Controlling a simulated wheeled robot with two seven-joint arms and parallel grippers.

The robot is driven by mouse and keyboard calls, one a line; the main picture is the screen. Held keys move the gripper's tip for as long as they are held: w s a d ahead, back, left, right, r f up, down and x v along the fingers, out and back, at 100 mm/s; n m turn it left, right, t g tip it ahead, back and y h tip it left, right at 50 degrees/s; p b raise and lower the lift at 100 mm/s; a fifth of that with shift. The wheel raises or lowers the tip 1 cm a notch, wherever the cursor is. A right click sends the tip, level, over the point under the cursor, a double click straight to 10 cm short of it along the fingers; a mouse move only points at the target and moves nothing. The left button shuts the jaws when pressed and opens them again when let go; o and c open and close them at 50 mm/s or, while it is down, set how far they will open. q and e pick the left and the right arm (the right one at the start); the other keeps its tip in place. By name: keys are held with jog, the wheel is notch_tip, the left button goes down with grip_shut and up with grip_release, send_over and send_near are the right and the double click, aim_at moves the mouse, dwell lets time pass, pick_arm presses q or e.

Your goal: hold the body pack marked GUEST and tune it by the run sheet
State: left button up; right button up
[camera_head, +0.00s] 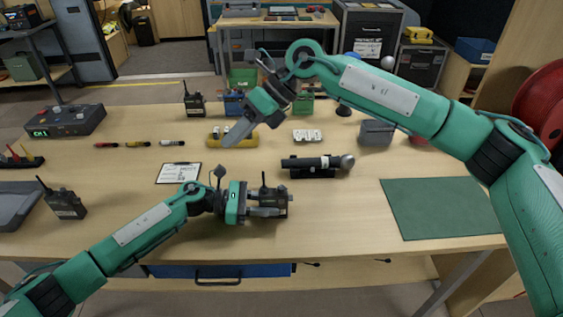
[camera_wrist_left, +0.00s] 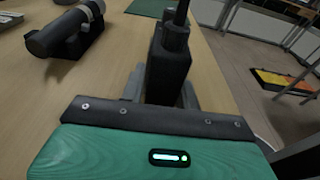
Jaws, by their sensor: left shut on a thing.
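My left gripper (camera_head: 268,204) is shut on a dark body pack (camera_head: 275,197) with a stub antenna, held upright low over the front middle of the table. In the left wrist view the pack (camera_wrist_left: 168,68) stands between the fingers; no marking on it is readable. The run sheet seems to be the clipboard (camera_head: 179,173) with white paper, lying left of the held pack; its text is too small to read. My right gripper (camera_head: 236,134) hangs over the middle of the table near a yellow item, with no thing visible in it; its jaw opening is unclear.
Other dark packs with antennas stand at the left (camera_head: 63,202) and back (camera_head: 194,103). A box with a green display (camera_head: 66,121) is at left. A microphone-like cylinder on a stand (camera_head: 316,165) lies behind the held pack. A green mat (camera_head: 440,208) at right is bare.

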notch_tip(320, 180, down, 5)
jog(key=d+n+h, duration=0.2)
jog(key=h, duration=0.2)
jog(key=t+h, duration=0.3)
jog(key=h, duration=0.2)
send_over(282, 186)
jog(key=shift+n, duration=0.4)
notch_tip(282, 186, down, 5)
jog(key=shift+r, duration=0.2)
jog(key=shift+s+f, duration=0.1)
jog(key=shift+f, duration=2.7)
jog(key=m, duration=0.3)
jog(key=shift+f+m, duration=0.15)
jog(key=shift+m, duration=1.75)
jog(key=c, duration=0.6)
